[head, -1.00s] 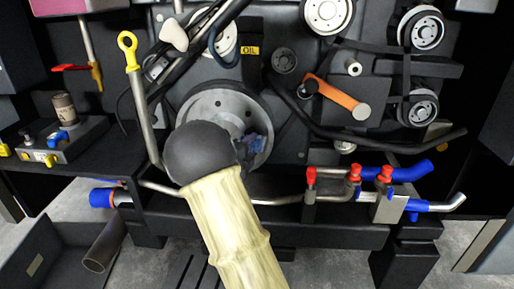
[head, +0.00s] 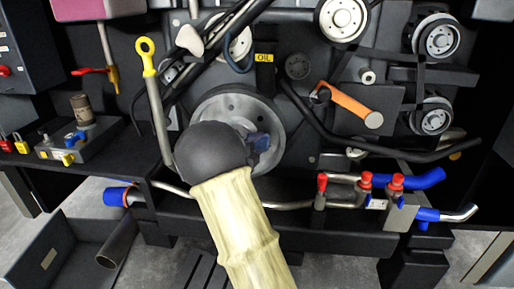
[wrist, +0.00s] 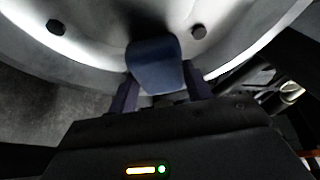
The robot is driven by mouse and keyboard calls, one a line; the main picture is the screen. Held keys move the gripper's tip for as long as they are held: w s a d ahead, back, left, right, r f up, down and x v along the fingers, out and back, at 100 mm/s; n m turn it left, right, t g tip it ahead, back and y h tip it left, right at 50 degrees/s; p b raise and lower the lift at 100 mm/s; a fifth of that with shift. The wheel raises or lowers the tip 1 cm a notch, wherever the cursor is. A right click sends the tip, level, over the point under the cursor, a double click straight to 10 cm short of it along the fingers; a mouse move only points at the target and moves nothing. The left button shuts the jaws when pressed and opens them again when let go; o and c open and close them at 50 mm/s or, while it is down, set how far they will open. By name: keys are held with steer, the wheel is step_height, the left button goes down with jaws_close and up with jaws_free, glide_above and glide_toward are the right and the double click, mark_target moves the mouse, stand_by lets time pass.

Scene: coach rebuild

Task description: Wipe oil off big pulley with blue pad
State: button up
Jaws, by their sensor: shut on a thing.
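The big pulley (head: 225,103) is a grey metal disc with bolt holes, low in the middle of the engine in the head view. Its bolted face (wrist: 100,30) fills the top of the wrist view. My gripper (wrist: 155,90) is shut on the blue pad (wrist: 154,65), which sits against or very near the pulley face; contact cannot be told for sure. In the head view the pad (head: 260,142) shows at the pulley's right part, beside my dark wrist, which hides the pulley's lower left. I cannot make out oil on the visible face.
A yellow-ringed dipstick (head: 147,55) stands left of the pulley. An orange lever (head: 350,104) and a black hose (head: 340,145) lie to the right. Red-capped valves on a pipe (head: 365,183) are below right. A grey bin (head: 50,255) is on the floor at left.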

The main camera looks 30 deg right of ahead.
mark_target(275, 139)
steer(key=shift+d+r, duration=0.1)
steer(key=shift+r, duration=0.3)
steer(key=shift+s+d+f+b, duration=0.1)
steer(key=shift+s+d+b, duration=0.55)
steer(key=shift+d, duration=0.2)
steer(key=shift+s+d+b, duration=0.55)
steer(key=shift+d+b, duration=0.1)
steer(key=shift+d, duration=0.2)
steer(key=shift+w+a, duration=0.15)
steer(key=shift+w+a, duration=0.35)
steer(key=shift+a, duration=0.15)
steer(key=shift+w+a, duration=0.35)
steer(key=shift+a, duration=0.25)
steer(key=shift+w+a, duration=0.35)
steer(key=shift+a, duration=0.2)
